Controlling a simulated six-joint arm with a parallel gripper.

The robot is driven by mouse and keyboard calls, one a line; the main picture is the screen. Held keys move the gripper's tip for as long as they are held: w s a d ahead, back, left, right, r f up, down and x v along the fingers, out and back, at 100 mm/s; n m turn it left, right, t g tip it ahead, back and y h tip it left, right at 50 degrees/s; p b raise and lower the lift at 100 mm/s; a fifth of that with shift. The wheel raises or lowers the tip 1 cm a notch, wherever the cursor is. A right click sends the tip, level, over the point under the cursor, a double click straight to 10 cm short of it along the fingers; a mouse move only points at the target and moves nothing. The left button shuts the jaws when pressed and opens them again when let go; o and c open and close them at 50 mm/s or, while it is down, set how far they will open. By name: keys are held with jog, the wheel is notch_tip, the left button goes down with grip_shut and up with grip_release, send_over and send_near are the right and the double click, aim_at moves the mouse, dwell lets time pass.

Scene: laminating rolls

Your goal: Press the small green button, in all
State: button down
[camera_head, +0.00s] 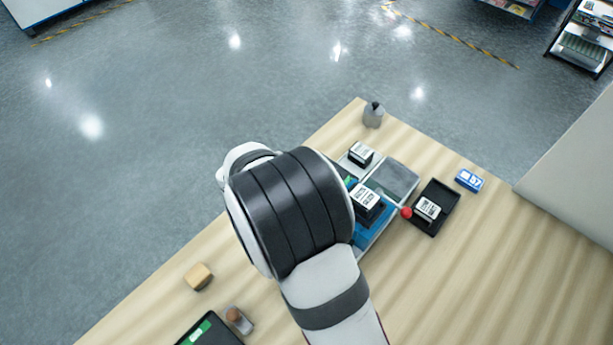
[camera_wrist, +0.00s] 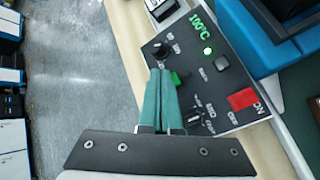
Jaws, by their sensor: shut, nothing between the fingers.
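In the wrist view, a black control panel (camera_wrist: 225,85) holds a small green button (camera_wrist: 178,78), a black knob (camera_wrist: 160,52), a lit green lamp (camera_wrist: 208,50) and a red switch (camera_wrist: 242,99). My gripper (camera_wrist: 163,71) is shut and empty, its two teal fingers side by side. The fingertips show just left of the green button, and a finger partly covers it. I cannot tell whether they touch it. In the camera_head view my arm hides the gripper and most of the panel.
A blue machine body (camera_wrist: 260,40) rises beside the panel. On the wooden table (camera_head: 450,270) are a black tray (camera_head: 433,208), a blue box (camera_head: 469,180), a grey bottle (camera_head: 373,115), a wooden block (camera_head: 198,276) and a dark tray (camera_head: 205,335). The table's front right is clear.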

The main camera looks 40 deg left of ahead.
jog(key=shift+f, duration=0.1)
dwell(0.7)
jog(key=shift+f, duration=0.35)
